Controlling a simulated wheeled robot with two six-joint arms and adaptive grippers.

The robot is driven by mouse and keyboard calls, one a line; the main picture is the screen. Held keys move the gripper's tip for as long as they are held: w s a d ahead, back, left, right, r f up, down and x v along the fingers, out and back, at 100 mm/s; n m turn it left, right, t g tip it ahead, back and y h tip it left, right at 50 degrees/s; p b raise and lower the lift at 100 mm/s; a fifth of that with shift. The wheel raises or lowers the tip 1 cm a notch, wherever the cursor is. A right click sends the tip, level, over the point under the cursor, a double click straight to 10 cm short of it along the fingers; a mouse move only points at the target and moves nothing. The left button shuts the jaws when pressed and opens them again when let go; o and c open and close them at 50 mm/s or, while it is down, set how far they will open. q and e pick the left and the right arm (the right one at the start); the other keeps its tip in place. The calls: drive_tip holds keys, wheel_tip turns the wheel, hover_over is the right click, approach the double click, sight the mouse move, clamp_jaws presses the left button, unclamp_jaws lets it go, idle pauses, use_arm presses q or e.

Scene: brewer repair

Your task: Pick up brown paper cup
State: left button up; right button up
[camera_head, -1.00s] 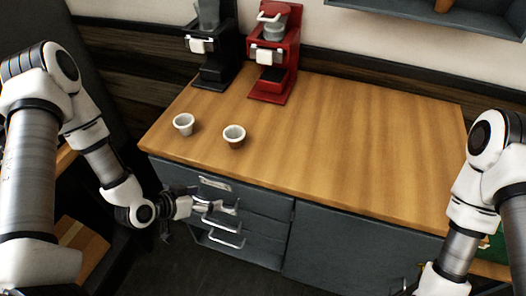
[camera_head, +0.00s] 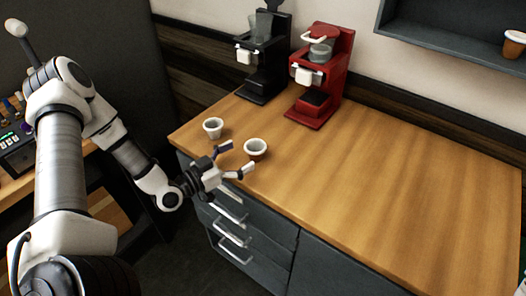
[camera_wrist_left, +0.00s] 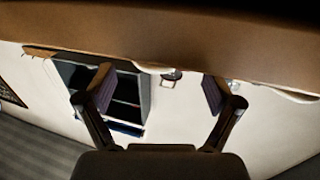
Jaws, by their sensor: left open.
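My right gripper is out of view.
A black brewer (camera_head: 266,70) and a red brewer (camera_head: 320,85) stand at the back left of the counter. Another brown cup (camera_head: 514,46) sits on the wall shelf (camera_head: 440,30). Dark drawers with handles (camera_head: 235,240) are below the front edge.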

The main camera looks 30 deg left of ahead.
sight(255, 152)
use_arm(q)
drive_tip(key=shift+d+r, duration=0.1)
drive_tip(key=shift+d, duration=0.05)
drive_tip(key=x, duration=0.5)
drive_tip(key=shift+w+d, duration=0.25)
drive_tip(key=shift+s+a, duration=0.1)
drive_tip(key=shift+s, duration=0.05)
drive_tip(key=shift+a, duration=0.1)
drive_tip(key=c, duration=0.6)
drive_tip(key=shift+c, duration=1)
